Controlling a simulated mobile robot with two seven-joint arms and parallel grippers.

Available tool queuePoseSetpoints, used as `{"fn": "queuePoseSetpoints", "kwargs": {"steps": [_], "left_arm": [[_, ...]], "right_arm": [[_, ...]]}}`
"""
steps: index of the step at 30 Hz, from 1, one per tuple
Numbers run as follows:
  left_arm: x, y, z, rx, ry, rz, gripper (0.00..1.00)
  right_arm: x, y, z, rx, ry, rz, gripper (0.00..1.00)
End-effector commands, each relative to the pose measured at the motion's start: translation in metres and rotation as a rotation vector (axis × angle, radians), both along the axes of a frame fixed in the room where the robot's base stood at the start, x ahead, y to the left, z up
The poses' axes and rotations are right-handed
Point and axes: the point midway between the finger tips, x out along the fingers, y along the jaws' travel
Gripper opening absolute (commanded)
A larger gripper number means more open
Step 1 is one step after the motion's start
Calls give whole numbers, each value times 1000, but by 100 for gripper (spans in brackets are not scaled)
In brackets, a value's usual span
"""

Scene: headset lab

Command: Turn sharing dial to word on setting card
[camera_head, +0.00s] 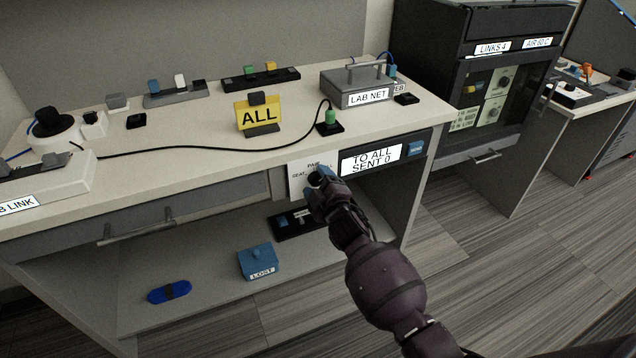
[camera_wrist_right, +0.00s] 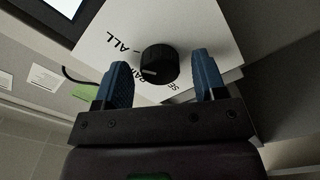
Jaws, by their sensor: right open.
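The sharing dial (camera_wrist_right: 160,62) is a black round knob on a white plate (camera_wrist_right: 205,25) printed PAIR, SEAT and ALL. In the wrist view its white line points roughly toward PAIR. My right gripper (camera_wrist_right: 162,72) is open, with one blue finger on each side of the dial; I cannot tell whether they touch it. In the head view my right gripper (camera_head: 317,188) is at the plate (camera_head: 298,176) on the desk front and partly hides the dial. The yellow setting card (camera_head: 259,115) reads ALL and stands on the desk top. My left gripper is not in view.
A black cable (camera_head: 200,149) crosses the desk top (camera_head: 190,170). A LAB NET box (camera_head: 355,85) stands at the back. A blue LOST box (camera_head: 258,262) sits on the lower shelf. Floor on the right is clear.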

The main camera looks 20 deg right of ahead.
Motion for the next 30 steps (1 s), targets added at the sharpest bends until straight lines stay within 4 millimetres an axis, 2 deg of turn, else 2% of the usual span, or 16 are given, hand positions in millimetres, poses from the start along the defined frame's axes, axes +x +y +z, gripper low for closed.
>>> {"fn": "queuePoseSetpoints", "kwargs": {"steps": [5,12,21,30], "left_arm": [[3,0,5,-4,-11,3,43],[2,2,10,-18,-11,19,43],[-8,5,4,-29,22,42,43],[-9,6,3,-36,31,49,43]], "right_arm": [[-11,0,2,0,-2,0,64],[-46,-1,4,1,-5,1,64],[-90,-3,3,0,-2,-1,64],[-107,-3,1,0,-1,0,64]]}}
